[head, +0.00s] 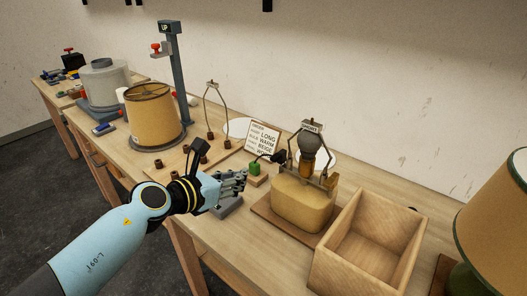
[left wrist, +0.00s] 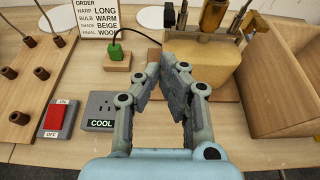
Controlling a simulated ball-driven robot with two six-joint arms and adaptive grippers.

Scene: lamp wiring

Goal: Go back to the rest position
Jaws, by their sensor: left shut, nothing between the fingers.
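My left gripper (head: 240,178) is shut and empty above the front of the table, left of the lamp base (head: 298,205). In the left wrist view its fingers (left wrist: 170,65) meet at the tips with nothing between them. The lamp base is a yellowish block on a brown board, with a bulb (head: 309,146) upright inside a metal frame. A green plug (left wrist: 116,50) with a black cord sits on a small wooden block beyond the fingers. My right gripper does not show.
An open wooden box (head: 336,273) stands right of the lamp base. A beige shade (head: 156,115) and a grey post (head: 180,75) stand farther left. An order card (head: 263,138) stands behind the plug.

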